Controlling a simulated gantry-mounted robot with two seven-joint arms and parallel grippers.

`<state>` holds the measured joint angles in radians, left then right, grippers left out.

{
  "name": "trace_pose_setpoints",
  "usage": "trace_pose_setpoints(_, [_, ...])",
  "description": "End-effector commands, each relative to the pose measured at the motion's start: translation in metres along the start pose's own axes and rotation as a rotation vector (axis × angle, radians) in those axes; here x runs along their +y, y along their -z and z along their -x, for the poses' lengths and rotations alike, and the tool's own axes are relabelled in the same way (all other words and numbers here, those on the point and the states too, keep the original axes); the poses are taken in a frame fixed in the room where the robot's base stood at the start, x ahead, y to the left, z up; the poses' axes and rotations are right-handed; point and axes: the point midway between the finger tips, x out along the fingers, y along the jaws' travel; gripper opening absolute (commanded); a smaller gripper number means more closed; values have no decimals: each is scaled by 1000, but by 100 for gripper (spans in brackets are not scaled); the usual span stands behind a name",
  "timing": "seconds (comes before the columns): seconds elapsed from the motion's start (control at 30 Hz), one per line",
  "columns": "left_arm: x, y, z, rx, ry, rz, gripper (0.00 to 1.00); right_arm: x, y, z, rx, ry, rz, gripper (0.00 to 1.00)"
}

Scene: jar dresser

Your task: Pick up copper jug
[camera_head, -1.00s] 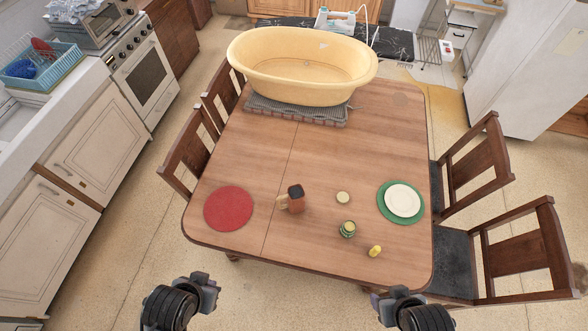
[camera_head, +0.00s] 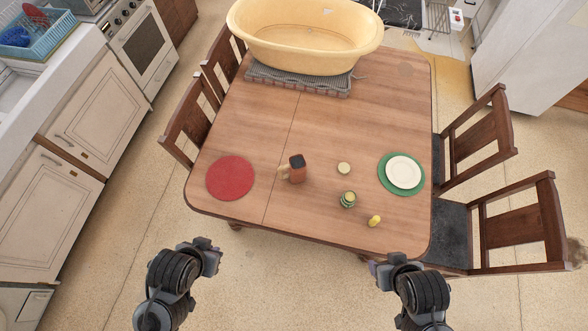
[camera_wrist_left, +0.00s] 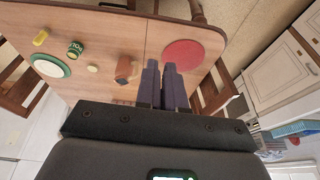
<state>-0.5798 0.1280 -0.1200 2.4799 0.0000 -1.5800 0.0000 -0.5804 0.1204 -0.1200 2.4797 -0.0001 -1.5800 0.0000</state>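The copper jug (camera_head: 298,174) stands upright on the wooden table, with its handle toward the left and a dark top. It also shows in the left wrist view (camera_wrist_left: 123,69), beside the fingers and apart from them. My left gripper (camera_head: 214,256) is short of the table's near edge, to the left of the jug. In the left wrist view its two fingers (camera_wrist_left: 161,66) lie close together with nothing between them. My right gripper (camera_head: 376,268) is short of the near edge, to the right of the jug; its fingers are too small to read.
The table (camera_head: 330,130) holds a red round mat (camera_head: 230,178), a pale lid (camera_head: 344,168), a green-striped jar (camera_head: 348,200), a yellow item (camera_head: 374,221) and a white plate (camera_head: 403,172) on a green mat. A large yellow tub (camera_head: 305,40) stands at the back. Chairs flank both sides.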

Motion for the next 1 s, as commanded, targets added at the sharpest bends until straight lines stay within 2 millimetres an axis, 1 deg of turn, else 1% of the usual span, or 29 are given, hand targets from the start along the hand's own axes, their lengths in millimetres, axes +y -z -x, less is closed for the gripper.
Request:
trace_pose_setpoints(0.03, [0,0,0,0,0,0,17,0,0,0,0,0,0,57])
trace_pose_setpoints(0.07, [0,0,0,0,0,1,21,0,0,0,0,0,0,57])
trace_pose_setpoints(0.53, [3,1,0,3,-10,13,93,0,0,0,1,0,0,57])
trace_pose_setpoints(0.57, [3,1,0,3,-10,13,96,0,0,0,1,0,0,57])
trace_pose_setpoints(0.87, [1,2,0,7,-2,0,96,0,0,0,1,0,0,57])
trace_pose_setpoints(0.97, [0,10,0,54,-3,-1,96,0,0,0,1,0,0,57])
trace_pose_setpoints(1.0, [0,17,1,88,-2,5,96,0,0,0,1,0,0,57])
